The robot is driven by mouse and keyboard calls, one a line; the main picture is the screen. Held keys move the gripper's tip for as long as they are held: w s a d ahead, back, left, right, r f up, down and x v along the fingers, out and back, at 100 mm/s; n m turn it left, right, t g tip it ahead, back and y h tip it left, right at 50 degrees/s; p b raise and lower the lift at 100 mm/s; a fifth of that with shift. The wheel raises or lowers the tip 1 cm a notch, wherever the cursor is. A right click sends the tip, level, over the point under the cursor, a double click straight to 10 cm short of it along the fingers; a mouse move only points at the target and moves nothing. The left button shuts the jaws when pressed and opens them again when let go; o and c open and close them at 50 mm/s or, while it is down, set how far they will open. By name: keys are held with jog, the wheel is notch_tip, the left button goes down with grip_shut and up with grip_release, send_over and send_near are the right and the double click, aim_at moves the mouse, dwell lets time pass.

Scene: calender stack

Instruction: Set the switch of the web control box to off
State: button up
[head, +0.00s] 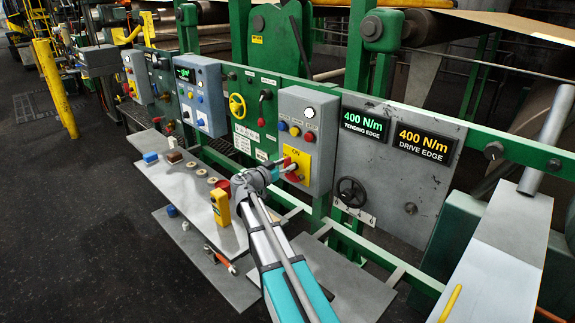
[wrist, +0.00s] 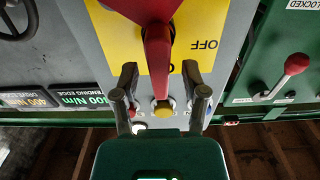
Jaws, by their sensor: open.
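The web control box (head: 310,112) is a grey box with a yellow plate (head: 299,153) that reads ON at its top in the head view. The red switch handle (wrist: 157,50) shows large in the wrist view, where the picture is upside down. It points toward the plate's ON edge, and OFF (wrist: 206,44) is printed to one side. My gripper (wrist: 161,80) is open, with one finger on each side of the handle's lower part. I cannot tell whether either finger touches it. In the head view my gripper (head: 286,170) is at the plate and partly hides the switch.
A yellow button (wrist: 163,107) lies between my fingers, beyond the handle tip. A green panel with a red-knobbed lever (wrist: 295,65) is beside the box. A handwheel (head: 351,191) is on the right-hand panel. A grey shelf (head: 180,190) with small items extends at left.

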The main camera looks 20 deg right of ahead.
jog(key=shift+w+d, duration=0.15)
jog(key=shift+d, duration=0.3)
jog(key=shift+c, duration=0.3)
grip_shut()
